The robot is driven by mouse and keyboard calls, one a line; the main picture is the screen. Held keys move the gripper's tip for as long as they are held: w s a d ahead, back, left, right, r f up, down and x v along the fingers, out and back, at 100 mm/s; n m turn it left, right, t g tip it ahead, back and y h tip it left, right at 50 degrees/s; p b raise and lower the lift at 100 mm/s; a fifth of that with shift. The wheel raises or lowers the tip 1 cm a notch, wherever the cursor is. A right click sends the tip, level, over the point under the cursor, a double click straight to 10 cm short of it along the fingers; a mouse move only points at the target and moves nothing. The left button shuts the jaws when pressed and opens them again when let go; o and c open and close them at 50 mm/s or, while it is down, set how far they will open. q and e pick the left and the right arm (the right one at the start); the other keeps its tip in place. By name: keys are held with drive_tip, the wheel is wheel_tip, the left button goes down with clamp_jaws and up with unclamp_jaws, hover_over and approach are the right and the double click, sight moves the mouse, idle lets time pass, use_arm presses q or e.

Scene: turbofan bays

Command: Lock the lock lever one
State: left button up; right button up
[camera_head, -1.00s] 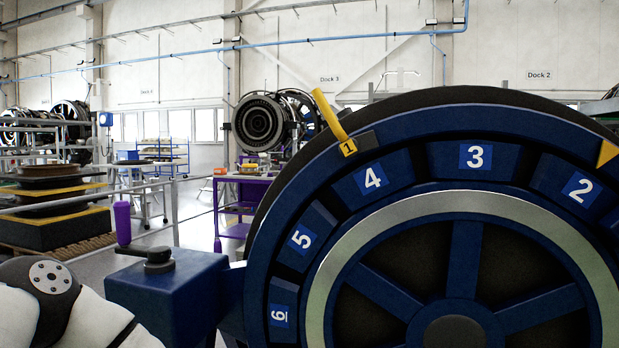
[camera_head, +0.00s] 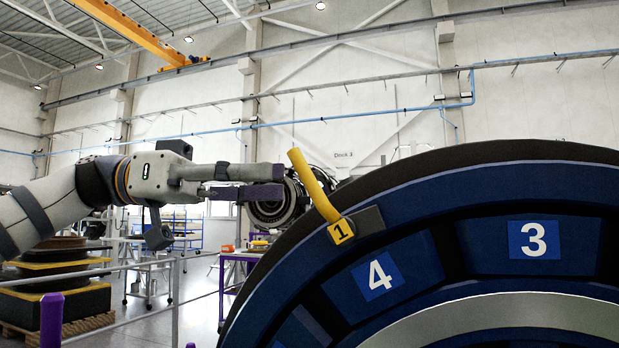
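The yellow lock lever one (camera_head: 318,188) stands on the upper left rim of the large blue ring (camera_head: 420,222). Its base carries a "1" tag, and its handle slants up and to the left. My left gripper (camera_head: 280,182) comes in from the left at the height of the handle's upper part. My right gripper is not in view.
Panels "4" (camera_head: 378,277) and "3" (camera_head: 533,240) sit on the ring below the dark outer rim. A purple handle (camera_head: 51,322) shows at the lower left. A railing, a purple cart (camera_head: 232,275) and an engine stand behind. Open air lies above the lever.

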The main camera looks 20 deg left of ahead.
sight(308, 179)
use_arm(q)
drive_tip(key=d, duration=0.4)
drive_tip(key=w+d, duration=0.1)
drive_tip(key=shift+d, duration=0.4)
drive_tip(key=shift+w+d+f, duration=0.1)
drive_tip(key=shift+w, duration=0.05)
clamp_jaws()
